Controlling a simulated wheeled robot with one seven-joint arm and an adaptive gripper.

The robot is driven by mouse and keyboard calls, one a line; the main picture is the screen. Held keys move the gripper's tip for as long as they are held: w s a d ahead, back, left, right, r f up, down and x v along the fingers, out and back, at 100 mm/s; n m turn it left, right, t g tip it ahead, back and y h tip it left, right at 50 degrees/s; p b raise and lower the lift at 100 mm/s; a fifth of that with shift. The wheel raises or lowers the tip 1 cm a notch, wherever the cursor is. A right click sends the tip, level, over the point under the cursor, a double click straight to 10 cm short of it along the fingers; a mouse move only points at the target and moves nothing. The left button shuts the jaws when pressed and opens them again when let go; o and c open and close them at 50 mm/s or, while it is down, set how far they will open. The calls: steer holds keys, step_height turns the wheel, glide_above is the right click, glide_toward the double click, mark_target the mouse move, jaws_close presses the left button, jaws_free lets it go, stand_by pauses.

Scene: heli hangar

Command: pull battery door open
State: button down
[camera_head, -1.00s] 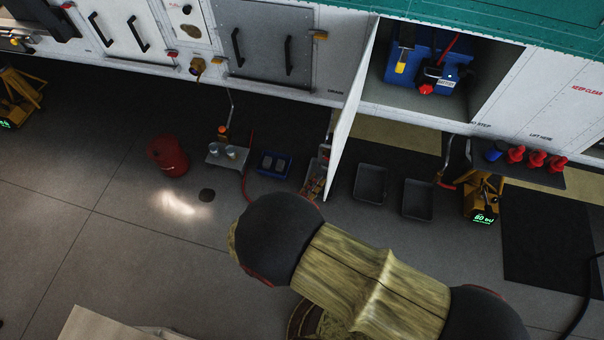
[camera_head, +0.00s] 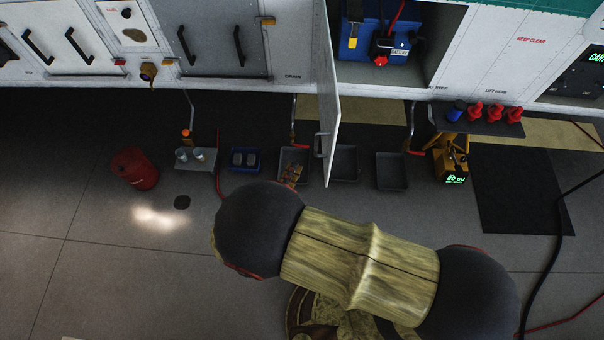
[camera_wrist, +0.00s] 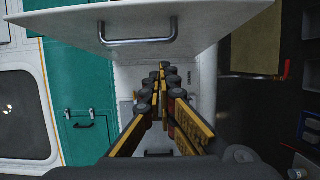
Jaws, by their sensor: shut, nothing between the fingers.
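The battery door (camera_head: 332,110) is a white panel that stands open, sticking out from the left side of its bay. Its handle (camera_head: 319,146) shows near the outer edge, on the left face. A blue battery (camera_head: 366,38) with a red knob sits inside the open bay. In the wrist view the door (camera_wrist: 225,27) spans the top, with its metal bar handle (camera_wrist: 139,40) facing the camera. My gripper (camera_wrist: 162,70) is shut and empty, below and slightly right of the handle in that picture, apparently apart from it. My gripper is outside the head view.
Dark trays (camera_head: 391,172), a blue bin (camera_head: 244,160) and a red canister (camera_head: 135,168) stand on the floor near the wall. A shelf (camera_head: 478,122) with red and blue items juts out at right. Open floor lies at lower left.

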steer(key=d+v, duration=0.1)
steer(key=v, duration=0.9)
steer(key=shift+s+p, duration=0.3)
steer(key=shift+p, duration=0.1)
